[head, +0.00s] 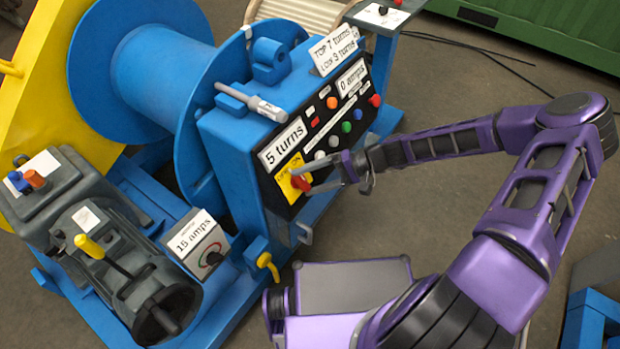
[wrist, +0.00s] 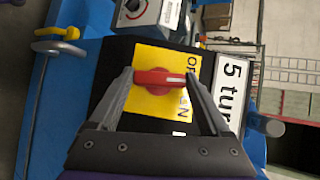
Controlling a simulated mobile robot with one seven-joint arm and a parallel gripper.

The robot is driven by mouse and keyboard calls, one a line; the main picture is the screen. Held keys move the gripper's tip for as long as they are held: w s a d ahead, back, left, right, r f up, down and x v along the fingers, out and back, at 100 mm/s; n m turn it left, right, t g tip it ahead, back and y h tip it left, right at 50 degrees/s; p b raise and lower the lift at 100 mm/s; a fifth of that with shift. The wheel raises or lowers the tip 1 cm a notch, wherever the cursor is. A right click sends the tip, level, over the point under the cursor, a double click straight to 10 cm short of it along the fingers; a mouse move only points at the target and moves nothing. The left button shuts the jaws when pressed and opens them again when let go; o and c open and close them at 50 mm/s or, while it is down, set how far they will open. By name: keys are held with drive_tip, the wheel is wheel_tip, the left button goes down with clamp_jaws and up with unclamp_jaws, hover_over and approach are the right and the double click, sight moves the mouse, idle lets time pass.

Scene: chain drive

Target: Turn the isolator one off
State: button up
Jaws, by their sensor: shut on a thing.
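The isolator is a red rotary handle (head: 301,183) on a yellow plate (head: 287,180) at the lower left of the black control panel. In the wrist view the red handle (wrist: 155,78) lies crosswise, with a white mark toward its right end. My gripper (head: 308,178) reaches it from the right in the head view. In the wrist view my gripper (wrist: 159,80) has one finger at each end of the handle and is shut on it. The lettering on the yellow plate (wrist: 172,57) is partly hidden by the handle and a finger.
The panel also bears a "5 turns" label (head: 282,144), a "0 amps" label (head: 351,79) and several coloured buttons, including a green one (head: 346,127). A grey "15 amps" box (head: 194,237) and a yellow-handled lever (head: 268,265) stand to the lower left. Open floor lies right of the panel.

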drive_tip(key=n+h, duration=0.1)
drive_tip(key=n, duration=0.1)
drive_tip(key=n+h, duration=0.1)
drive_tip(key=shift+r+n+h, duration=0.25)
drive_tip(key=shift+n+h, duration=0.05)
drive_tip(key=shift+n, duration=0.1)
drive_tip(key=shift+a+n+h+p, duration=0.1)
drive_tip(key=shift+n+h+p, duration=0.25)
drive_tip(key=shift+n+h, duration=0.6)
drive_tip(key=shift+n+t, duration=0.3)
drive_tip(key=shift+n, duration=0.05)
drive_tip(key=o, duration=1.2)
drive_tip(key=p+v, duration=0.2)
drive_tip(key=v, duration=1.5)
drive_tip(key=shift+r, duration=0.2)
